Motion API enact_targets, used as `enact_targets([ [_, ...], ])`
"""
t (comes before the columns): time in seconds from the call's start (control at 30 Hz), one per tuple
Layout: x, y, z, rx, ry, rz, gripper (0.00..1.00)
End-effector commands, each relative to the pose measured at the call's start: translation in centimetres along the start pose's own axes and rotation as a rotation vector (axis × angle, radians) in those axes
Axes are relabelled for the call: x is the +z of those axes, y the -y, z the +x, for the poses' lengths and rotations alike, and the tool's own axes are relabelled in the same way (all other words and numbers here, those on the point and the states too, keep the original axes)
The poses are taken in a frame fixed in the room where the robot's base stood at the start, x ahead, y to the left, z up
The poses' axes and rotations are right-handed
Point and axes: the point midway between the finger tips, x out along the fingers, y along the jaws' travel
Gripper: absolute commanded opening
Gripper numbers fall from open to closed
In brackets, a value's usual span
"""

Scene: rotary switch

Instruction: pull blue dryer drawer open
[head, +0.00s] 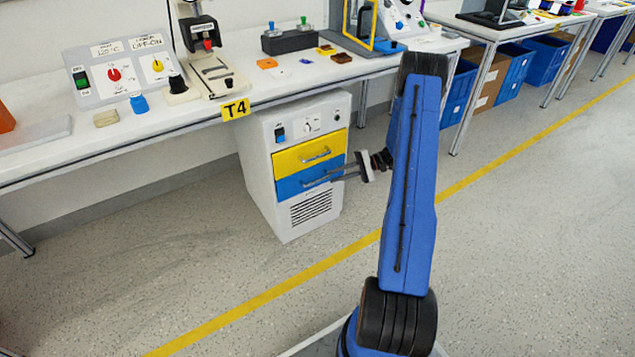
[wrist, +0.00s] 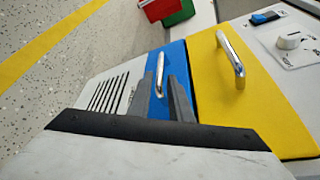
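The dryer is a white cabinet (head: 262,190) under the bench. Its blue drawer (head: 289,187), with a silver bar handle (head: 312,183), sits below a yellow drawer (head: 292,160). Both drawers look closed in the head view. My gripper (head: 333,175) is in front of the blue drawer, its fingers reaching toward the right part of the handle. In the wrist view, the grey fingers (wrist: 160,92) stand apart on either side of the blue drawer's handle (wrist: 160,68). The gripper is open; whether a finger touches the handle cannot be told.
The yellow drawer's handle (wrist: 231,60) is close beside my fingers in the wrist view. A switch and a knob (head: 308,127) sit above the drawers. The bench edge (head: 180,130) overhangs the cabinet. The floor (head: 510,220) in front is clear, with a yellow line.

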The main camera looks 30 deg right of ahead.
Motion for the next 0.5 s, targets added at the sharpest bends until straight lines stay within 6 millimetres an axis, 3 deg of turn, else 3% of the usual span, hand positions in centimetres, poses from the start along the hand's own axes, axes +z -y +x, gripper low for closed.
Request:
enact_targets([
  [0.2, 0.0, 0.0, 4.0, 0.001, 0.002, 0.000, 0.18],
  [0.5, 0.0, 0.0, 7.5, 0.000, 0.001, 0.001, 0.18],
])
